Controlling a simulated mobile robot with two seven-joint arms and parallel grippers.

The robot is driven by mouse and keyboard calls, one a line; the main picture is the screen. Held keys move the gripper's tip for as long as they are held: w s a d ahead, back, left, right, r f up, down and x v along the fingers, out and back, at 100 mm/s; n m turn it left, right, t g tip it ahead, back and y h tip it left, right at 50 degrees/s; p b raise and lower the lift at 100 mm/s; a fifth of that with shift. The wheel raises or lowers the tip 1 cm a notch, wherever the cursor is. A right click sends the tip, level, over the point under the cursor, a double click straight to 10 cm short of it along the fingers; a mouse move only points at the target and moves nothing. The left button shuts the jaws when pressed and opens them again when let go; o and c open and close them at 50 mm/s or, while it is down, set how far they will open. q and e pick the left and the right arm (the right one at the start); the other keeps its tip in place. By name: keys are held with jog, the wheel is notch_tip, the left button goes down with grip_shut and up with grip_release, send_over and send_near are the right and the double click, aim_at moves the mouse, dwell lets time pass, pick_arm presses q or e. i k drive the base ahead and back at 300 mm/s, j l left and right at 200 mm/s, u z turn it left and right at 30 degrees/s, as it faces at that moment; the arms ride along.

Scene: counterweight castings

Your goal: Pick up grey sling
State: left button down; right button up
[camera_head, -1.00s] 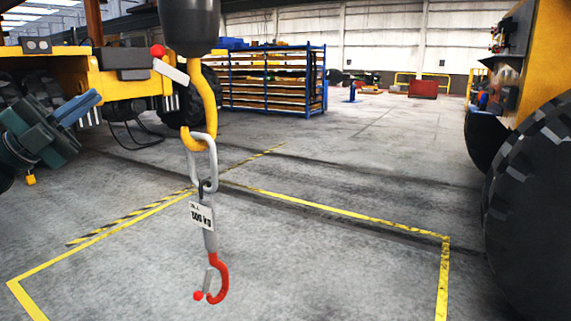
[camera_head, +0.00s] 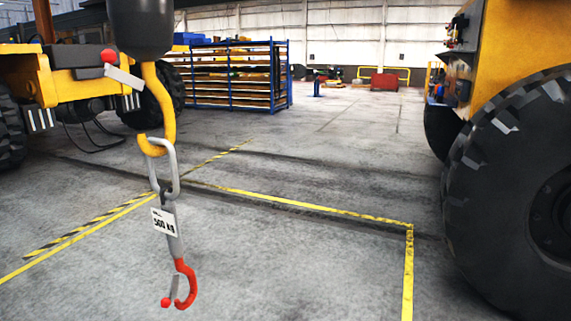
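A grey sling (camera_head: 172,225) hangs in the left part of the head view. Its top link (camera_head: 175,168) hangs on a yellow crane hook (camera_head: 168,105) below a dark hook block (camera_head: 141,28). A white tag (camera_head: 165,222) reading 500 kg is on the sling. A red hook (camera_head: 188,285) with a red-tipped latch is at its lower end, with nothing hanging from it. Neither of my grippers shows in this view.
Yellow floor lines (camera_head: 300,205) mark a bay on the open grey floor. A large black tyre (camera_head: 520,190) of a yellow machine stands at right. Another yellow machine (camera_head: 75,85) is at left. A blue rack (camera_head: 230,75) stands behind.

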aim_at(166, 220)
jog(key=i+l+u, duration=0.1)
jog(key=u, duration=0.3)
jog(key=l+u, duration=0.15)
jog(key=u, duration=0.25)
jog(key=i+l+u, duration=0.1)
jog(key=u, duration=0.3)
jog(key=i+l+u, duration=0.1)
jog(key=l+u, duration=0.35)
jog(key=l, duration=0.65)
